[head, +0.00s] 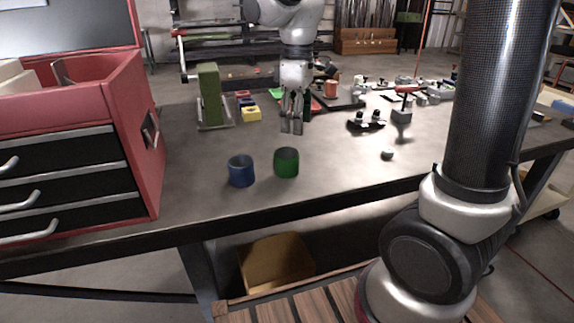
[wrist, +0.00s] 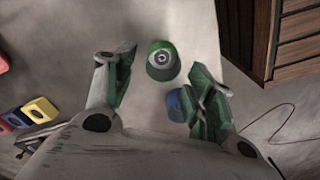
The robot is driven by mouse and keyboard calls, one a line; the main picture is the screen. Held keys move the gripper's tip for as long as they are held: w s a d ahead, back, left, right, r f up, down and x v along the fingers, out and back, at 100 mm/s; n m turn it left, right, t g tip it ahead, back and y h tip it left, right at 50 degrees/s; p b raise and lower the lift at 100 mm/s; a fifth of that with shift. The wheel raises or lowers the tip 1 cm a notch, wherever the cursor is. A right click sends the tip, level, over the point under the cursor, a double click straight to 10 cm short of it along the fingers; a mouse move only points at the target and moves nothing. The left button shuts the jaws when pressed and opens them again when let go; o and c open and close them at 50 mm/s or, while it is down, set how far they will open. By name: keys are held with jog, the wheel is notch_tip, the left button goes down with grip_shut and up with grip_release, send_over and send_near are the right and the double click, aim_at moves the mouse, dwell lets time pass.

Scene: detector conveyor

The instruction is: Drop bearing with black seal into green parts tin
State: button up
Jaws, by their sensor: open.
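The green parts tin (head: 286,163) stands upright on the bench near its front edge. In the wrist view the tin (wrist: 163,72) shows from above between my fingertips, with a round, ringed grey piece with a dark centre (wrist: 162,57) inside. It looks like a bearing, but its seal colour is too small to be sure of. My gripper (head: 292,127) is open and empty, fingers pointing down, above the bench and behind the tin in the head view. A small grey piece (head: 387,154) lies on the bench to the right; I cannot tell what it is.
A blue tin (head: 241,171) stands just left of the green one; my finger partly hides it in the wrist view. A red drawer chest (head: 150,160) stands at the left. A green stand (head: 210,95), coloured blocks (head: 251,114) and a black holder (head: 366,124) stand farther back.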

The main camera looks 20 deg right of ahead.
notch_tip(320, 180, up, 11)
jog(key=shift+f, duration=0.2)
jog(key=s+d+f+m+t, duration=0.2)
jog(key=s+d+f+m, duration=0.1)
jog(key=s+d+m, duration=0.2)
jog(key=s+d+f+m+t, duration=0.2)
jog(key=s+d+m, duration=0.3)
jog(key=s+d, duration=0.4)
jog(key=shift+s+d+f+m, duration=0.25)
jog(key=shift+s+f+m, duration=0.2)
jog(key=shift+s, duration=1.95)
